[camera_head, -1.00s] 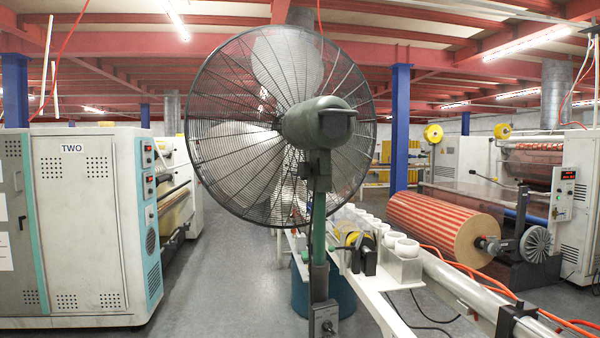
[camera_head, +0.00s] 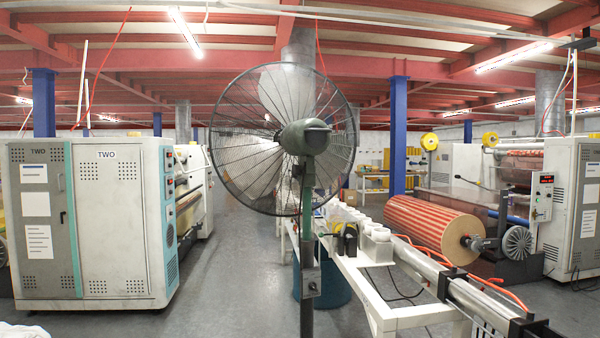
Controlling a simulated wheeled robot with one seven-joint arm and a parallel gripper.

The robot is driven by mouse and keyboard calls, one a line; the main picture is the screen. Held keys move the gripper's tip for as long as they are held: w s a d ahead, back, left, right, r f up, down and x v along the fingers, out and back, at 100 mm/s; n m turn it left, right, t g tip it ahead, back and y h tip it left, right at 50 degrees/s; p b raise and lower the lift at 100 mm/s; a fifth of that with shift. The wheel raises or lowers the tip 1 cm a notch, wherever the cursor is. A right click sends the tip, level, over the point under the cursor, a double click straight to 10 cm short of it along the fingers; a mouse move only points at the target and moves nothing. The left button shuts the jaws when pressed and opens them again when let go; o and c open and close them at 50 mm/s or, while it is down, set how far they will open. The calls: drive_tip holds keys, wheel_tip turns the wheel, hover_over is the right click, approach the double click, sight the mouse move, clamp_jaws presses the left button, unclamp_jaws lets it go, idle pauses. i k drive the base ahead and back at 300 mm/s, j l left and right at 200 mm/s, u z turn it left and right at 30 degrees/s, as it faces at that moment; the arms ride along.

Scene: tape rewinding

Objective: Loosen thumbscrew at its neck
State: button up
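A large round pedestal fan with a black wire cage (camera_head: 237,150) and a dark green motor housing (camera_head: 306,137) stands upright in the middle. A dark bracket joins the housing to a green upright at its neck (camera_head: 307,180). Lower on the grey pole is a clamp block (camera_head: 311,288) with a small round knob-like fitting. A thumbscrew is too small to make out clearly, and I cannot tell which fitting it is. The fan's base is below the picture. My gripper is not in view.
A white bench (camera_head: 378,304) with white cups and a long metal tube (camera_head: 430,268) with orange hoses stands right of the pole. A striped roll (camera_head: 430,222) lies beyond. A cabinet marked TWO (camera_head: 118,220) stands left. Grey floor (camera_head: 235,285) is clear between cabinet and fan.

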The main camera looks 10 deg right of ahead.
sight(295, 171)
drive_tip(key=k+j+z, duration=0.1)
drive_tip(key=z, duration=1.35)
drive_tip(key=j+z, duration=0.1)
drive_tip(key=j, duration=3.2)
drive_tip(key=k+j+z, duration=0.15)
drive_tip(key=j, duration=1.5)
drive_tip(key=i, duration=0.05)
